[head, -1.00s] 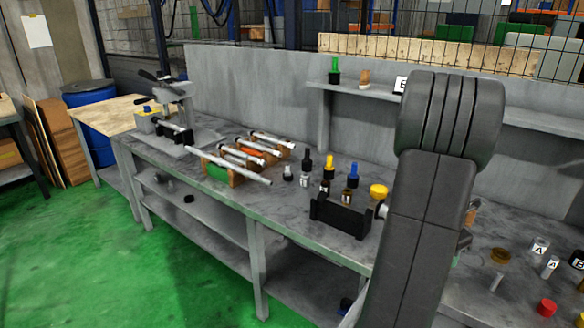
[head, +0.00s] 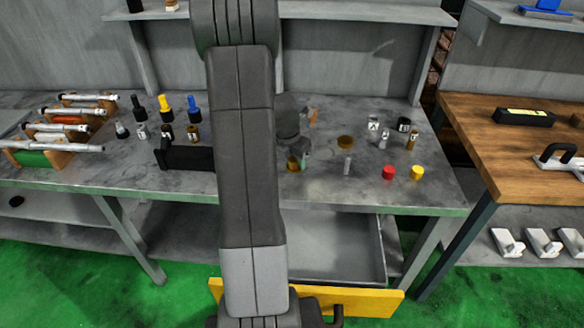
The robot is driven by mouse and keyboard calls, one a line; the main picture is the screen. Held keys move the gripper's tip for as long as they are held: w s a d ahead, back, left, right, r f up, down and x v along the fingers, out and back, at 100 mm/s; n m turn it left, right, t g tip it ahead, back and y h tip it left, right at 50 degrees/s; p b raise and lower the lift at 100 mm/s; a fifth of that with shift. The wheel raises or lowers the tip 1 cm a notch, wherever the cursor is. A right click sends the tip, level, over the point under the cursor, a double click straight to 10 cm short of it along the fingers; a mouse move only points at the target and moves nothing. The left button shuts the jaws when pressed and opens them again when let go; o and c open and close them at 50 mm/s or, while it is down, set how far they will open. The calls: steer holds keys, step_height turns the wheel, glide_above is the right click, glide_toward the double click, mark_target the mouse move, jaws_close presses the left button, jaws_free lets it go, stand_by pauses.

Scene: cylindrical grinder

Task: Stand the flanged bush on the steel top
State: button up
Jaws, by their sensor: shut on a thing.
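My gripper (head: 289,128) is over the steel top (head: 322,188) in the head view, right of my forearm, which hides part of it. A small brass-coloured piece, seemingly the flanged bush (head: 293,163), shows at its lower end, and my gripper is shut on it. The fingertips are small and dark, and I cannot tell whether the piece touches the steel. A greenish bit (head: 303,162) shows just beside it.
To the right stand a brass-coloured disc (head: 345,142), a grey pin (head: 348,166), lettered pieces (head: 384,140), a red cap (head: 389,173) and a yellow cap (head: 417,173). A black block (head: 185,155) is left.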

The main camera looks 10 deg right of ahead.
mark_target(296, 175)
steer(key=shift+f, duration=1.85)
steer(key=shift+f, duration=0.2)
steer(key=o, duration=1.2)
steer(key=shift+r, duration=0.1)
steer(key=v, duration=1.2)
steer(key=shift+a+r, duration=0.1)
steer(key=shift+s, duration=0.15)
